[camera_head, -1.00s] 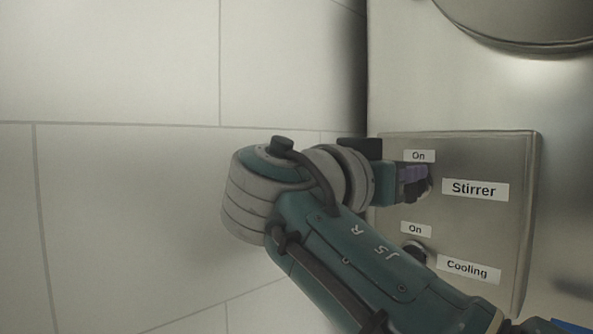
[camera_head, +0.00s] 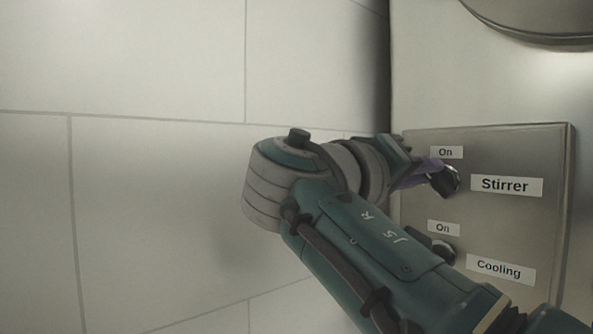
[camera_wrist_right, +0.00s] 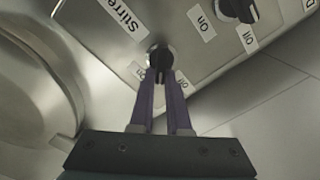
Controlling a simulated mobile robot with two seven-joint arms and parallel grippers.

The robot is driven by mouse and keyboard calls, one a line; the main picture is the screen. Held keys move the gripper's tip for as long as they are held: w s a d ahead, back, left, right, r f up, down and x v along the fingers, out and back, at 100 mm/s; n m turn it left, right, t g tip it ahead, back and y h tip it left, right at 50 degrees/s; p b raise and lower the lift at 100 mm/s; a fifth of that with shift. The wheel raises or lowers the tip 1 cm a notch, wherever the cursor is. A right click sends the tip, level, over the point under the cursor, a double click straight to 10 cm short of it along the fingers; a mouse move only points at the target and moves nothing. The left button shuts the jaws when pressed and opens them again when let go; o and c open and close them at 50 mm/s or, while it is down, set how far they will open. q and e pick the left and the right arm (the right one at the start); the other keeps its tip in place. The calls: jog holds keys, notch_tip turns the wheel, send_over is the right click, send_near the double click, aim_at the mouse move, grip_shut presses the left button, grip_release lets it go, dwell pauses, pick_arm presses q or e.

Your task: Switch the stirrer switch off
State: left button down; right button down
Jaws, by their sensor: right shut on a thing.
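The stirrer switch (camera_head: 449,181) is a round black knob on the metal panel, left of the "Stirrer" label (camera_head: 507,186) and below an "On" label. My right gripper (camera_head: 430,174) reaches it from the left and is shut on the knob with its purple fingers. The right wrist view shows the knob (camera_wrist_right: 160,55) between the two fingertips (camera_wrist_right: 160,73). The knob's pointer angle is partly hidden by the fingers, so I cannot tell its exact setting. The label near the fingertips is partly covered. My left gripper is not in view.
The cooling switch (camera_head: 445,251) sits just below on the same panel (camera_head: 545,150), partly behind my right arm. A round metal vessel (camera_head: 540,15) is at the top right. The tiled floor (camera_head: 130,220) at left is clear.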

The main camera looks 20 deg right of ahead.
jog(key=shift+w+f+n+p, duration=0.1)
jog(key=shift+f+n+p, duration=0.25)
jog(key=shift+n, duration=1.2)
jog(key=shift+w+f+n+p, duration=0.1)
jog(key=shift+n+p, duration=0.45)
jog(key=shift+n, duration=0.95)
jog(key=shift+w+f+n+p, duration=0.1)
jog(key=shift+f+n+p, duration=0.25)
jog(key=shift+n, duration=1.2)
jog(key=c, duration=0.9)
grip_release()
jog(key=shift+a+r, duration=0.1)
